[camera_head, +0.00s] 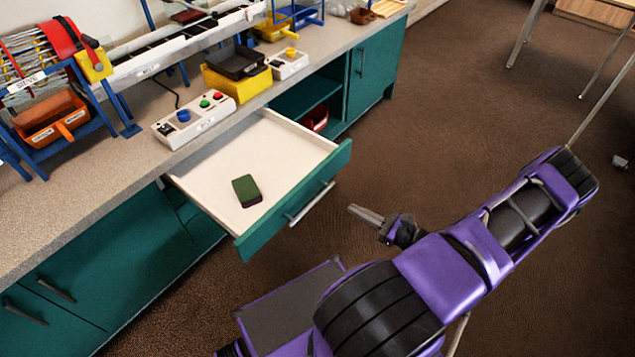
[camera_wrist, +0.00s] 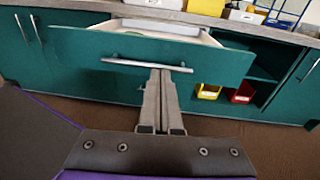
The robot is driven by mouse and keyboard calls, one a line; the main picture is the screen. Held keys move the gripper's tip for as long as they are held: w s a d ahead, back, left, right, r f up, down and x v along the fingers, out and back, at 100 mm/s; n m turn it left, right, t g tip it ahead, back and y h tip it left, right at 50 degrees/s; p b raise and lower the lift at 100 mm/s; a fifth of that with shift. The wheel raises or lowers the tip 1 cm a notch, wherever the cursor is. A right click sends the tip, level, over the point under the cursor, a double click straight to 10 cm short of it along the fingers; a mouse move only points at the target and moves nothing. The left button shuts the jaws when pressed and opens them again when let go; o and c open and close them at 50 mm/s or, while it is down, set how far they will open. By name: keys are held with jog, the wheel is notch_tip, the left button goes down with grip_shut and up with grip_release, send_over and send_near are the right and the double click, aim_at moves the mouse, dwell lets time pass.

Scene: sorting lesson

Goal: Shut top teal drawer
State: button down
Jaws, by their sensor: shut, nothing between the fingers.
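The top teal drawer (camera_head: 292,206) is pulled well out from under the counter in the head view. Its inside is white, and a dark green block lies in it (camera_head: 246,190). A silver bar handle (camera_head: 311,204) runs along its front. In the wrist view, the drawer front (camera_wrist: 215,62) and handle (camera_wrist: 147,66) face me. My gripper (camera_head: 352,209) is shut and empty, just right of the drawer front in the head view. In the wrist view, the fingertips (camera_wrist: 161,73) overlap the handle's middle; I cannot tell whether they touch it.
The counter (camera_head: 95,185) carries a button box (camera_head: 195,117), a yellow box with a black top (camera_head: 237,75) and a sieve machine (camera_head: 50,85). An open compartment beside the drawer holds a red bin (camera_wrist: 243,93) and a yellow bin (camera_wrist: 209,91).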

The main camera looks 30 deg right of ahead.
aim_at(311, 179)
jog(key=shift+m+t+h, duration=0.3)
jog(key=shift+m+t, duration=0.2)
jog(key=x, duration=0.9)
jog(key=b+x, duration=0.1)
jog(key=x, duration=0.4)
jog(key=shift+w+d+r, duration=0.1)
jog(key=shift+d+r, duration=0.2)
